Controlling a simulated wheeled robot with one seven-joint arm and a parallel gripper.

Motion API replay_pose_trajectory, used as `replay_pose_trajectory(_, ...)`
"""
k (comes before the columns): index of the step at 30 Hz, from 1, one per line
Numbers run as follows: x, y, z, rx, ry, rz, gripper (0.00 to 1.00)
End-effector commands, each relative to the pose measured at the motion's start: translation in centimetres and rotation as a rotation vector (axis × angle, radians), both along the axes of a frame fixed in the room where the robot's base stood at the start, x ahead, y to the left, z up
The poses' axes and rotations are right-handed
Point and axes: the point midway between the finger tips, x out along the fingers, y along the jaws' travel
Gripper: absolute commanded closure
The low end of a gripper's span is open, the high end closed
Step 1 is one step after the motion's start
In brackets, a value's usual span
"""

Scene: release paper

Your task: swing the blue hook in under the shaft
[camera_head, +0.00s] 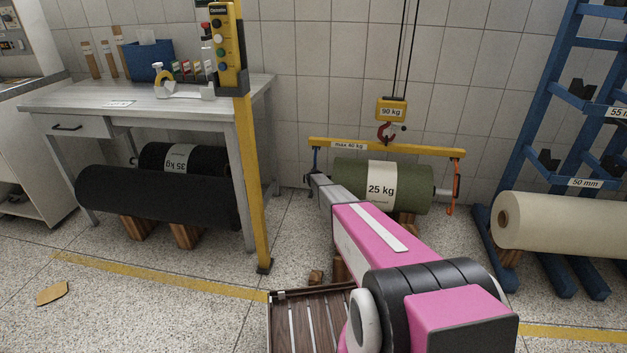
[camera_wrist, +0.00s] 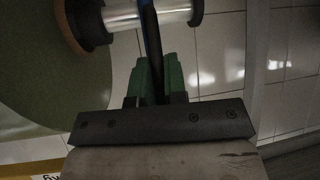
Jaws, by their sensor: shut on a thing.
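The green roll (camera_head: 412,188), labelled 25 kg, lies below a yellow lifting beam (camera_head: 400,149). Its metal shaft (camera_wrist: 122,16) sticks out at the top of the wrist view, between a dark collar and an end flange. The blue hook (camera_head: 316,158) hangs from the beam's left end. My gripper (camera_head: 313,178) is at that end, and its green fingers (camera_wrist: 155,78) are shut on the hook's dark blue strip (camera_wrist: 150,38). The strip crosses in front of the shaft in the wrist view. The hook's tip is hidden, so I cannot tell whether it is under the shaft.
An orange hook (camera_head: 454,192) hangs at the beam's right end, by the roll's other shaft end. A red crane hook (camera_head: 386,133) holds the beam. A yellow post (camera_head: 251,180), a table (camera_head: 160,95), dark rolls (camera_head: 155,203) and a cream roll (camera_head: 570,226) stand around.

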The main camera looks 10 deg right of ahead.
Motion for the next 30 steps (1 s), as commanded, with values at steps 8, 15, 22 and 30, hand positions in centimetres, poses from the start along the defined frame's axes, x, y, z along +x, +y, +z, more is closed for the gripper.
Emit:
replay_pose_trajectory(8, 0.2, 0.1, 0.0, 0.0, -0.003, 0.002, 0.62)
replay_pose_trajectory(15, 0.0, 0.0, 0.1, 0.0, -0.001, 0.001, 0.62)
replay_pose_trajectory(22, -1.6, 0.2, 1.2, 0.0, -0.001, 0.001, 0.62)
replay_pose_trajectory(30, -5.7, 0.7, 4.0, 0.0, -0.002, 0.001, 0.62)
